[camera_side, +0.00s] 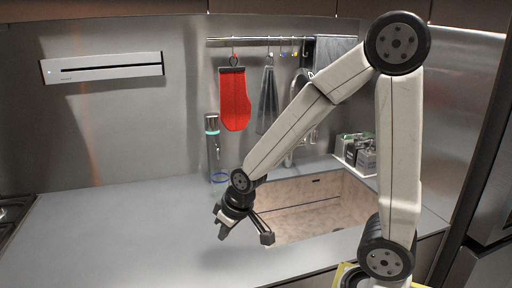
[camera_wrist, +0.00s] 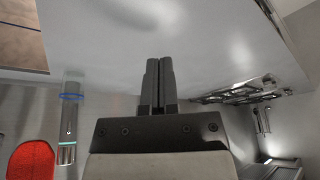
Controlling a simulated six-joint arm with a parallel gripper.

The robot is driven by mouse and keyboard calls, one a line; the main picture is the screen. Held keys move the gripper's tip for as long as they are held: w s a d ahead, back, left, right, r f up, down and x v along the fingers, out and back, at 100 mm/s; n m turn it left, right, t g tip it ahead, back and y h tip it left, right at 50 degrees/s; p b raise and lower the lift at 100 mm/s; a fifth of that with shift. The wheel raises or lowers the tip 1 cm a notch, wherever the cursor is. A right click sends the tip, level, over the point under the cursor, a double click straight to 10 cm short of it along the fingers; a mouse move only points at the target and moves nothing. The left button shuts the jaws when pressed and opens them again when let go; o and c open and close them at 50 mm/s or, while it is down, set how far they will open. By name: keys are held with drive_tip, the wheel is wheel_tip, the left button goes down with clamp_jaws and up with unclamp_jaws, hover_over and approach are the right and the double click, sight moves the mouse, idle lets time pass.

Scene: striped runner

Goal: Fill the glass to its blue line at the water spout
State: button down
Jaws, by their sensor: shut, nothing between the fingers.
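The water spout (camera_side: 212,137) is a slim upright dispenser with a teal band, standing at the back of the counter by the wall. It also shows in the wrist view (camera_wrist: 67,148) at lower left. A clear glass with a blue line (camera_side: 219,177) stands at its foot; the blue line shows as a ring in the wrist view (camera_wrist: 72,97). I cannot tell the water level. My gripper (camera_side: 222,232) is above the counter, in front of the glass and apart from it. In the wrist view my gripper (camera_wrist: 159,72) has its fingers together, with nothing between them.
The sink (camera_side: 315,205) lies right of my gripper. A red mitt (camera_side: 234,98) and a grey towel (camera_side: 268,100) hang from a wall rail. A hob (camera_side: 12,210) is at the far left. The grey counter (camera_side: 110,225) left of my gripper is clear.

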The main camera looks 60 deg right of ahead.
drive_tip(key=w+d+r+m+t+h, duration=0.2)
drive_tip(key=w+d+r+t, duration=0.1)
drive_tip(key=w+d+r, duration=0.5)
drive_tip(key=w+d+r+m+t+h, duration=0.25)
drive_tip(key=w+d, duration=0.25)
drive_tip(key=w, duration=0.5)
drive_tip(key=w+d+r+m+h, duration=0.1)
drive_tip(key=d+r+m+h, duration=0.1)
drive_tip(key=d+r, duration=0.3)
drive_tip(key=w+d+r+m+t+h, duration=0.1)
drive_tip(key=d+r+h, duration=0.3)
drive_tip(key=d, duration=0.9)
wheel_tip(320, 180, up, 2)
drive_tip(key=shift+w+r+m, duration=0.1)
drive_tip(key=shift+w+m, duration=0.55)
drive_tip(key=shift+w, duration=0.1)
hover_over(215, 117)
drive_tip(key=shift+f, duration=3.1)
